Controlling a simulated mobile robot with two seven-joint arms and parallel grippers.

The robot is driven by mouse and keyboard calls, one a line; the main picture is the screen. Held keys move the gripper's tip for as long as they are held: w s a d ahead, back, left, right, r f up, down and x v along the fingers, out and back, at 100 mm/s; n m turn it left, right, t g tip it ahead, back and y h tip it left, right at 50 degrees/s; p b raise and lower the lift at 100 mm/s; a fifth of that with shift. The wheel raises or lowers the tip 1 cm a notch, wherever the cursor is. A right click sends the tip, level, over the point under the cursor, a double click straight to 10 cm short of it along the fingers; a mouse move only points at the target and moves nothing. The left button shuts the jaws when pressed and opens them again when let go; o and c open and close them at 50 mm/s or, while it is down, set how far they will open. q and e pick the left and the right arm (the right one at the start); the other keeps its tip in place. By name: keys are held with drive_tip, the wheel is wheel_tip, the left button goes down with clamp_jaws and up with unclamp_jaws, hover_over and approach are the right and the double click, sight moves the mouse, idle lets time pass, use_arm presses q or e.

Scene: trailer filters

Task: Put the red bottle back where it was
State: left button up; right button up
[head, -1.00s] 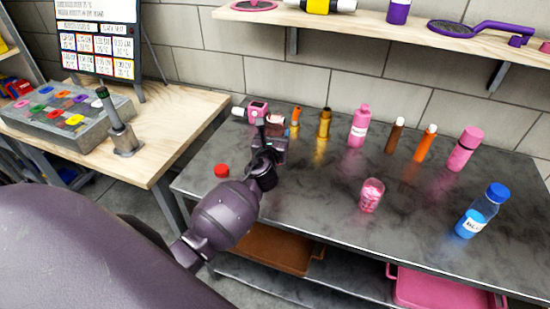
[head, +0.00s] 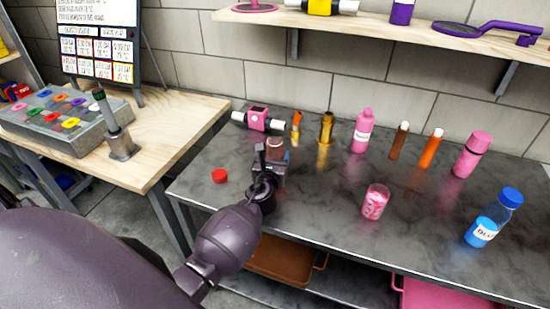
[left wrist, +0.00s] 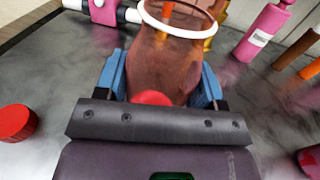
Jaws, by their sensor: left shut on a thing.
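The red bottle looks reddish-brown and see-through, with a white ring at its open mouth (left wrist: 165,65). In the head view it shows small at the tip of my left arm (head: 275,148). My left gripper (head: 270,166) is shut on it, with blue fingers on both sides of its body in the left wrist view (left wrist: 160,85). A small bright red patch shows low on the bottle. I cannot tell whether its base touches the table. A red cap (head: 219,175) lies on the table to the left, apart from the gripper. My right gripper is not in view.
The dark table (head: 310,190) holds a pink-and-white device (head: 258,118), a pink bottle (head: 362,132), a pink-filled glass (head: 375,203) and a blue bottle (head: 492,220). Several vials and bottles stand along the back. The table is clear between the red cap and the gripper.

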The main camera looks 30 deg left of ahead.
use_arm(q)
drive_tip(key=shift+f, duration=0.15)
drive_tip(key=o, duration=1.1)
drive_tip(key=shift+r, duration=0.25)
drive_tip(key=v, duration=1.2)
drive_tip(key=shift+f, duration=0.15)
